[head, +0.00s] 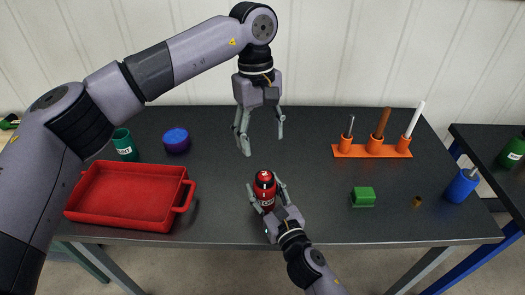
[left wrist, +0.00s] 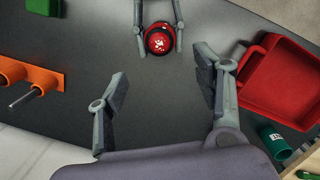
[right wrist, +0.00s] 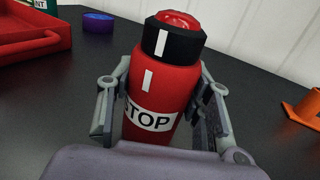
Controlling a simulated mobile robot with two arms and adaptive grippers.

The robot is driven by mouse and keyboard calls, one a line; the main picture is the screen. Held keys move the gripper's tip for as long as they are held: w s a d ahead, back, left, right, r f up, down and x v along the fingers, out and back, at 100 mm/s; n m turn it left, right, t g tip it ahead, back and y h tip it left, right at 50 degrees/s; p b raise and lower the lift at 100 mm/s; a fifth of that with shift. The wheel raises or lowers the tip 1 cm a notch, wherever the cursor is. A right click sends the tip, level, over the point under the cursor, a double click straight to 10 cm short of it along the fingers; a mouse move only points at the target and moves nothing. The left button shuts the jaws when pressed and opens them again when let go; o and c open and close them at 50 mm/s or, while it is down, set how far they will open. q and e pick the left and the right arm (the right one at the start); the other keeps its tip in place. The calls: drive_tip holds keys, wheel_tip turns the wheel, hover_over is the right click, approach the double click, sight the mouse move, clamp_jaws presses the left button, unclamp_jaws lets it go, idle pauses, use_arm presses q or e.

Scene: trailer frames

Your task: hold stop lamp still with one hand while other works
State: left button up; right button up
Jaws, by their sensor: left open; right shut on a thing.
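The stop lamp (head: 265,189) is a red cylinder with a black collar, a red top and a white STOP label. It stands upright on the dark table near the front middle. My right gripper (head: 266,196) is shut around its body; in the right wrist view the fingers flank the lamp (right wrist: 160,92) on both sides. My left gripper (head: 262,150) is open and empty, pointing down above and behind the lamp. In the left wrist view the lamp top (left wrist: 159,40) shows beyond the open fingers.
A red tray (head: 123,222) lies at the left, with a green cup (head: 124,145) and a blue round container (head: 176,140) behind. An orange rack (head: 371,151) with upright rods is back right. A green block (head: 363,197) and blue holder (head: 462,187) sit right.

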use_arm(q)
drive_tip(key=shift+r, duration=0.5)
use_arm(e)
drive_tip(key=o, duration=1.3)
drive_tip(key=shift+o, duration=0.2)
